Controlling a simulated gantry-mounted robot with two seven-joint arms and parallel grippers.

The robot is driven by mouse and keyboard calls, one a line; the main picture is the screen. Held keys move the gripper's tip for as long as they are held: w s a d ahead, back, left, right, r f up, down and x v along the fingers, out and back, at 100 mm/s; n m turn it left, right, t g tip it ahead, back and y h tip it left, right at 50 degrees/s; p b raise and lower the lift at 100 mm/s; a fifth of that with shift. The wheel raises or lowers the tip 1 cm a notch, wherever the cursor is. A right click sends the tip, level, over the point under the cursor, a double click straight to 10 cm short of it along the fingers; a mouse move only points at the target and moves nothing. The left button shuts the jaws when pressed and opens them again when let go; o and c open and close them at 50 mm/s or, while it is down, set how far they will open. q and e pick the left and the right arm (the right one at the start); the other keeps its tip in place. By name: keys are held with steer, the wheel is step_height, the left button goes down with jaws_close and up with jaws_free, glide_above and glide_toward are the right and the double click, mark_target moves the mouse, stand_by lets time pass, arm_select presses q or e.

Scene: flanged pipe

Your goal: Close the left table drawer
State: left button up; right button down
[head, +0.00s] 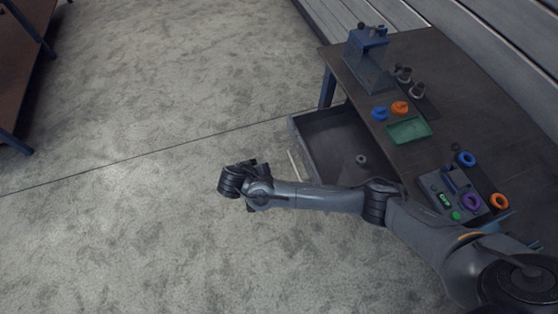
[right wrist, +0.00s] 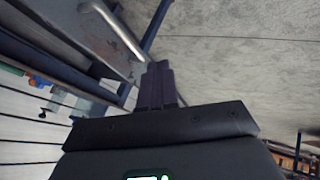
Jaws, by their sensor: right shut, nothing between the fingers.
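The drawer (head: 305,143) stands pulled out from under the dark work table, with its inside showing and a small grey ring (head: 361,159) lying in it. Its light bar handle (head: 294,165) is on the outer front. In the right wrist view the grey front panel and handle (right wrist: 118,30) show at the upper left. My right gripper (head: 238,176) is out over the floor, beyond the drawer front and apart from the handle in the head view. Its fingers (right wrist: 158,70) are together and empty. My right forearm covers the drawer's near edge. My left gripper is out of view.
The table top (head: 455,90) carries a blue fixture (head: 369,58), a green tray (head: 408,130), blue and orange rings, metal parts and a grey control box (head: 450,196). A shelf (head: 22,60) stands at the far left. The floor (head: 150,170) between is clear.

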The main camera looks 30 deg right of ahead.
steer(key=w+d+f+b, duration=0.2)
steer(key=d+f, duration=0.4)
steer(key=d, duration=0.3)
steer(key=shift+d+f+b, duration=0.15)
steer(key=shift+f+b, duration=0.05)
steer(key=shift+b, duration=0.2)
steer(key=shift+d, duration=0.1)
